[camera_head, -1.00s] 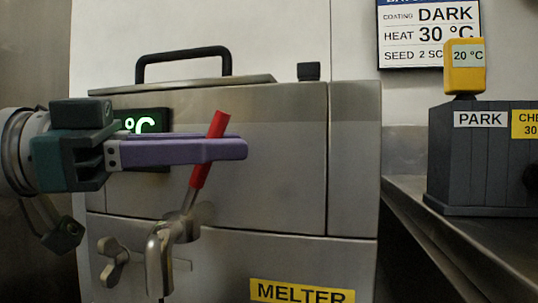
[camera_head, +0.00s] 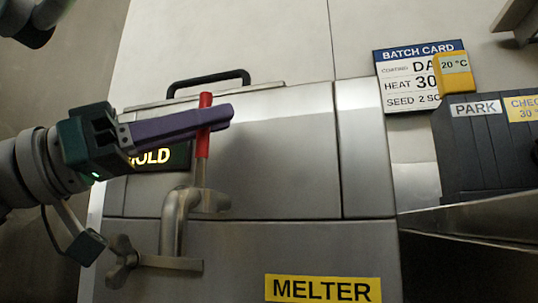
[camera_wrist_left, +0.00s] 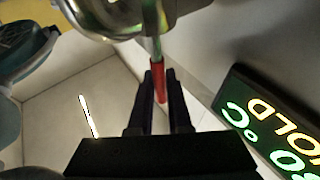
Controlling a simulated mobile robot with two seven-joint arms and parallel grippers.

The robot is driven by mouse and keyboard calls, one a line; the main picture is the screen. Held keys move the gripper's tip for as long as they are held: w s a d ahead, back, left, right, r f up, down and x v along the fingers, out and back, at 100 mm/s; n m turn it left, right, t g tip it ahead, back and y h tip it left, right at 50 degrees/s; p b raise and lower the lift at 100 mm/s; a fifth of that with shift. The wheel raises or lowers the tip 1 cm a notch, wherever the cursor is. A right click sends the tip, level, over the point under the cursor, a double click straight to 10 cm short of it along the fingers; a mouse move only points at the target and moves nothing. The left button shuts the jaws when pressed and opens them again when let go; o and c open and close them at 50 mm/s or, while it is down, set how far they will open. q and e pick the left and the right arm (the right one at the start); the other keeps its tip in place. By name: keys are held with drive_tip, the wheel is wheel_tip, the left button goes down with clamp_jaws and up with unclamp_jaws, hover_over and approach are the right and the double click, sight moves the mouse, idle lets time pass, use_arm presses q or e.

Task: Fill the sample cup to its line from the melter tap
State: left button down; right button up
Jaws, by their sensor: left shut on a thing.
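My left gripper (camera_head: 218,115) reaches in from the left across the melter's front. Its purple fingers are shut on the red tap handle (camera_head: 203,143), which shows above and below them. The handle stands nearly upright in the head view. In the left wrist view the red handle (camera_wrist_left: 161,84) lies between the two dark fingers. The metal melter tap (camera_head: 172,222) is below the handle, with its curved spout pointing down. The melter (camera_head: 270,165) has a yellow label. The sample cup and its line are not in view. My right gripper is not in view.
A lit display (camera_head: 160,157) reading HOLD sits behind the left gripper. A wing-shaped knob (camera_head: 121,262) is left of the spout. A black lid handle (camera_head: 208,78) tops the melter. At right are a batch card (camera_head: 405,70), a yellow 20 °C gauge (camera_head: 455,72) and a dark PARK block (camera_head: 480,150).

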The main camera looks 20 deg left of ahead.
use_arm(q)
drive_tip(key=c, duration=0.8)
unclamp_jaws()
drive_tip(key=shift+c, duration=0.2)
drive_tip(key=shift+s+a+f, duration=0.2)
drive_tip(key=shift+a+f, duration=0.05)
drive_tip(key=shift+a, duration=0.2)
drive_tip(key=b+v, duration=0.1)
drive_tip(key=v, duration=0.8)
